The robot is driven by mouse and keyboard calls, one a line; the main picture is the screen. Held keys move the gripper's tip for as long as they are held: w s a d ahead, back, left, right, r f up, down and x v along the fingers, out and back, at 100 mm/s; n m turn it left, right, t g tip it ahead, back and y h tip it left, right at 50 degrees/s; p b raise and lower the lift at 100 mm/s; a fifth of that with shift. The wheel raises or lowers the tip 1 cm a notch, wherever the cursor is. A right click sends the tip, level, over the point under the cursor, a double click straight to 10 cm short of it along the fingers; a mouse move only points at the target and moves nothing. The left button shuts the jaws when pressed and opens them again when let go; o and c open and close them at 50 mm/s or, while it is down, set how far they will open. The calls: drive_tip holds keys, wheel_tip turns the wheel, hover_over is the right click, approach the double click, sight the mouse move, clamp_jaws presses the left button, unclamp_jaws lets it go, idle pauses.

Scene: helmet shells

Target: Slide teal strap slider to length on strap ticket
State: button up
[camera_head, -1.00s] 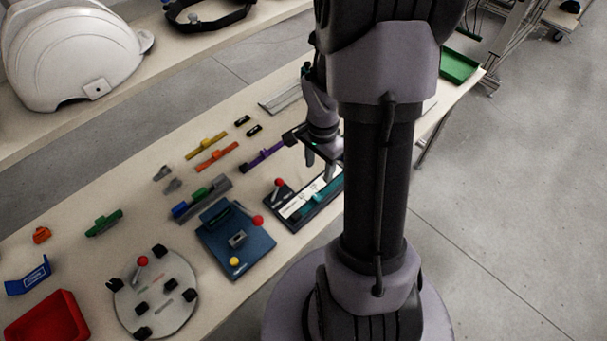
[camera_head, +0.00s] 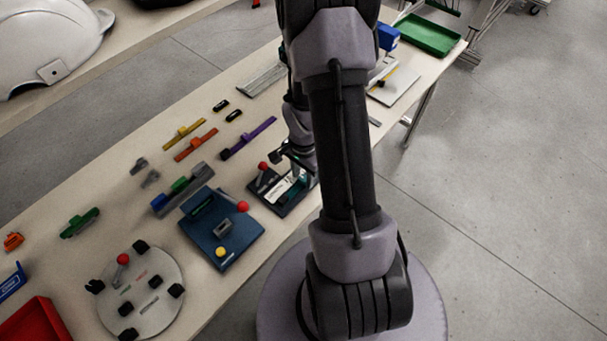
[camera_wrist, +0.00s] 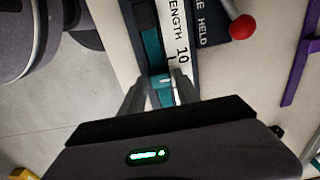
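The strap ticket (camera_head: 262,194) is a dark board with a white printed scale and a red-knobbed lever, at the table's front edge, partly hidden by my arm in the head view. In the wrist view its white scale (camera_wrist: 174,30) reads "LENGTH" and "10", and a teal strap (camera_wrist: 152,48) runs beside it. The teal slider (camera_wrist: 164,96) is on the strap, between the fingertips of my gripper (camera_wrist: 161,96). The fingers are spread to either side of it; whether they press on it cannot be told. My gripper in the head view is mostly hidden by my arm.
Left of the ticket is a blue fixture (camera_head: 222,232) with red and yellow knobs. A purple strap (camera_head: 250,138) lies behind the ticket. A round grey plate (camera_head: 160,300) stands nearer the left. A green tray (camera_head: 428,36) is at the far right.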

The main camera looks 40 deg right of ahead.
clamp_jaws()
idle(1.2)
